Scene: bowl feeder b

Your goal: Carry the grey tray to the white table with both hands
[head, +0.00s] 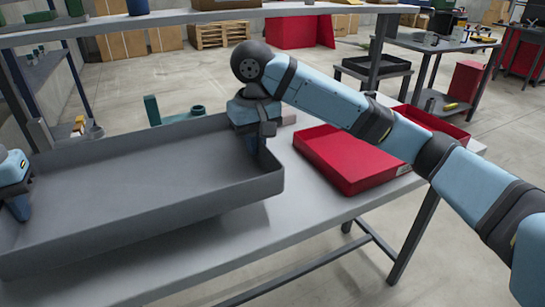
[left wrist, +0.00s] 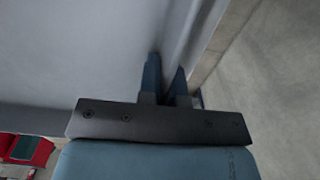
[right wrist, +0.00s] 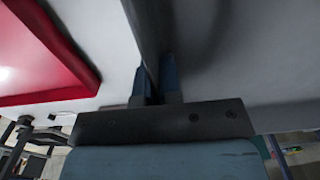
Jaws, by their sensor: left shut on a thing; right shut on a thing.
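The grey tray (head: 140,185) is a large, shallow, empty tray held over the light grey table top (head: 300,215), with a shadow below its near right edge. My right gripper (head: 252,145) is shut on the tray's right wall. In the right wrist view its fingers (right wrist: 156,82) straddle that wall. My left gripper (head: 20,207) shows at the left edge of the head view, at the tray's left side. In the left wrist view its fingers (left wrist: 164,78) straddle the tray's wall. I cannot pick out a separate white table in the head view.
A red bin (head: 352,160) stands on the table just right of the tray. Green and teal parts (head: 175,115) lie behind the tray, under a raised shelf (head: 200,15). A workbench (head: 440,40) stands at the back right. Floor is open at the lower right.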

